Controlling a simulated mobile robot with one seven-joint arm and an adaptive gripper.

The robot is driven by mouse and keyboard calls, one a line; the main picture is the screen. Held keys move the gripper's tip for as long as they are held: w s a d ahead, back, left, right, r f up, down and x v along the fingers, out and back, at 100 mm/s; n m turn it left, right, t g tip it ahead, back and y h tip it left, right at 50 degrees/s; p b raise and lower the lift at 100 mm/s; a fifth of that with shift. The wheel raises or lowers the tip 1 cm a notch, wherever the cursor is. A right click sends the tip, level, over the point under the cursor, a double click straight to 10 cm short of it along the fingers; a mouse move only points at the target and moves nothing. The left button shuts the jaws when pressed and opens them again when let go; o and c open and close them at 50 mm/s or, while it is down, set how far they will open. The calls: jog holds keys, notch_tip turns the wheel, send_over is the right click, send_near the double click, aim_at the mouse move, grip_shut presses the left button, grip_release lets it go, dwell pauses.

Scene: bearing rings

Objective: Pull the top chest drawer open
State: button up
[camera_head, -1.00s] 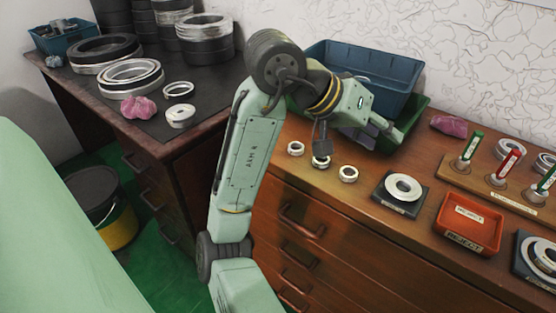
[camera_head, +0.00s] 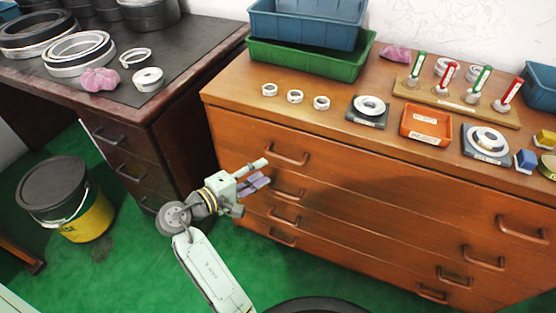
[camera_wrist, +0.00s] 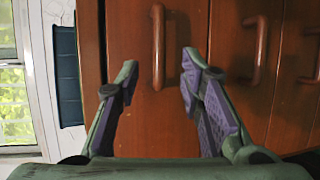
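The wooden chest (camera_head: 400,190) stands against the wall with its drawers shut. Its top drawer (camera_head: 390,180) has a left handle (camera_head: 287,153) and a right handle (camera_head: 522,228). My gripper (camera_head: 262,174) is in front of the chest, near the left handle. In the wrist view my gripper (camera_wrist: 160,78) is open and empty, its purple-padded fingers spread apart. The top drawer's handle (camera_wrist: 158,45) shows ahead, lined up with the gap between the fingertips. I cannot tell the exact distance to it.
Lower drawer handles show beside it in the wrist view (camera_wrist: 255,50). Bearing rings, a green tray (camera_head: 310,62) and an orange reject tray (camera_head: 426,125) stand on the chest top. A dark desk (camera_head: 160,110) adjoins at left, with a bucket (camera_head: 68,198) on the green floor.

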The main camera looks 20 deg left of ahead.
aim_at(281, 160)
jog(key=p+x, duration=0.1)
jog(key=x, duration=0.8)
jog(key=shift+w+d+f, duration=0.1)
jog(key=shift+w+d, duration=0.05)
jog(key=shift+w, duration=0.15)
grip_shut()
dwell(0.4)
